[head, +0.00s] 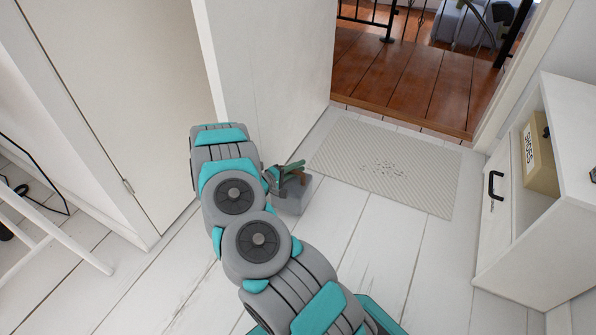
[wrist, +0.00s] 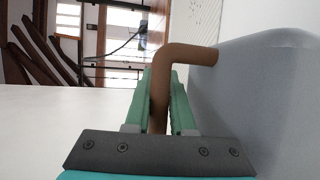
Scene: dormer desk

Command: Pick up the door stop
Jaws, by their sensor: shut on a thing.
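The door stop (head: 293,197) is a grey block with a brown bent handle, near the foot of the white panel at the middle of the head view. In the wrist view its grey body (wrist: 265,95) fills the right side and its brown handle (wrist: 188,54) arches to the left. My gripper (head: 288,170) reaches it from the left. The green fingers (wrist: 161,82) are shut on the handle, one on each side. My arm hides part of the floor beside the block. I cannot tell whether the block touches the floor.
A pale doormat (head: 385,168) lies right of the block, before a doorway to a brown wooden floor (head: 400,80). A white cabinet (head: 540,225) with a box (head: 540,155) stands at the right. White chair legs (head: 45,225) show at the left. White floorboards are clear in front.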

